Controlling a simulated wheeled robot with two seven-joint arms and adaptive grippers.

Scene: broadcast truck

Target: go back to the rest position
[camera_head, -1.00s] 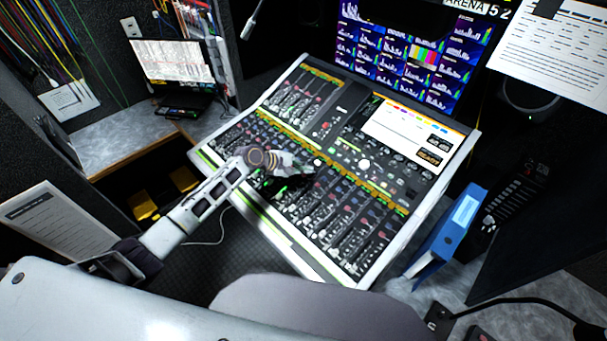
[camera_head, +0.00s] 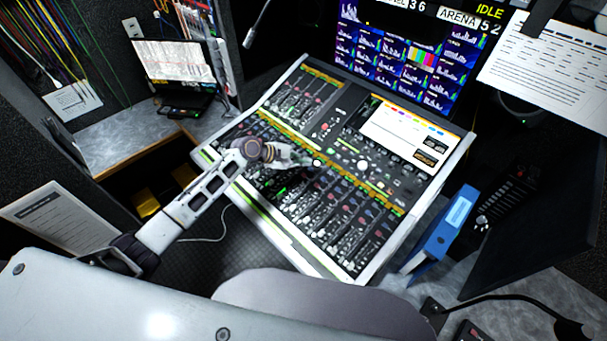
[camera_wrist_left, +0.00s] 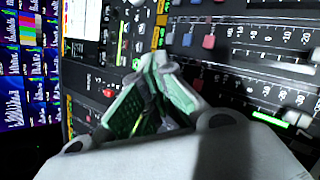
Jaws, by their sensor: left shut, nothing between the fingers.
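My left arm comes in from the left in the head view. My left gripper (camera_head: 312,163) is over the middle of the mixing console (camera_head: 300,262), above its rows of faders. In the left wrist view the left gripper's two fingers (camera_wrist_left: 150,70) with green pads come together at their tips, shut and empty. The console's knobs and faders show close behind them. I cannot tell the exact height above the panel. My right gripper is not in view.
A wall of screens (camera_head: 405,65) stands behind the console. A blue binder (camera_head: 447,232) stands right of it. A laptop (camera_head: 178,65) sits on the left desk (camera_head: 125,145). A gooseneck microphone (camera_head: 248,38) hangs at the back. A chair back (camera_head: 320,305) is in front.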

